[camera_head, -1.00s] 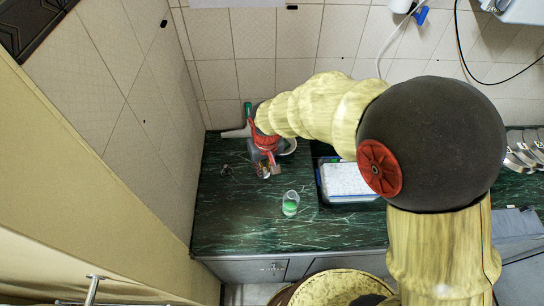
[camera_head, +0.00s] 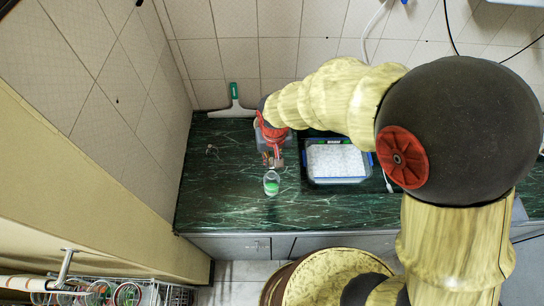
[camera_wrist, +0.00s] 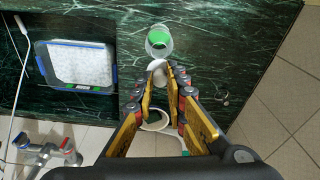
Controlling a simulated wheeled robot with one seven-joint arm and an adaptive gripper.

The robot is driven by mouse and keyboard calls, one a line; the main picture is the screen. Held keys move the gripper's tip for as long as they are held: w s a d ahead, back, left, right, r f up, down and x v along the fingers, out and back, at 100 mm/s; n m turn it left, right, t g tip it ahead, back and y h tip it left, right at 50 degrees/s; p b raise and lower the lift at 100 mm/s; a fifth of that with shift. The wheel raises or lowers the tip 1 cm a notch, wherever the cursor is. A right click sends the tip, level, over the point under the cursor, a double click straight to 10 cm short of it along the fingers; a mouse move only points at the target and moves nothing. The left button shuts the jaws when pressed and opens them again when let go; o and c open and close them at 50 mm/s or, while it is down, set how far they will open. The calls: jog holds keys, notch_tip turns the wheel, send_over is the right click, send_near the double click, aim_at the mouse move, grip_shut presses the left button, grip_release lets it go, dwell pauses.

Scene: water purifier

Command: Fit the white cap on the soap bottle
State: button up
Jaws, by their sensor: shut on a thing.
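The soap bottle (camera_head: 271,188) is a small clear container with green inside, standing upright on the dark green counter. In the wrist view the bottle (camera_wrist: 159,42) is just beyond my fingertips. My gripper (camera_head: 272,163) is behind the bottle in the head view, pointing down. In the wrist view my gripper (camera_wrist: 162,74) is shut on the white cap (camera_wrist: 157,65), which shows between the fingertips. The cap appears close to the bottle's near edge there. I cannot tell whether they touch. The cap is hard to make out in the head view.
A blue-edged tray with white contents (camera_head: 338,160) stands right of the bottle. A green and white squeegee (camera_head: 233,103) is at the back wall. The counter left of the bottle is mostly clear.

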aim_at(272, 164)
jog(key=shift+f+b, duration=1.85)
jog(key=shift+f, duration=1)
jog(key=shift+f+b, duration=0.65)
jog(key=shift+f, duration=0.45)
jog(key=o, duration=0.8)
jog(key=r, duration=0.4)
jog(key=s+r, duration=0.1)
jog(key=r, duration=0.7)
jog(key=shift+s+d, duration=0.2)
jog(key=shift+d, duration=0.05)
jog(key=shift+f, duration=0.1)
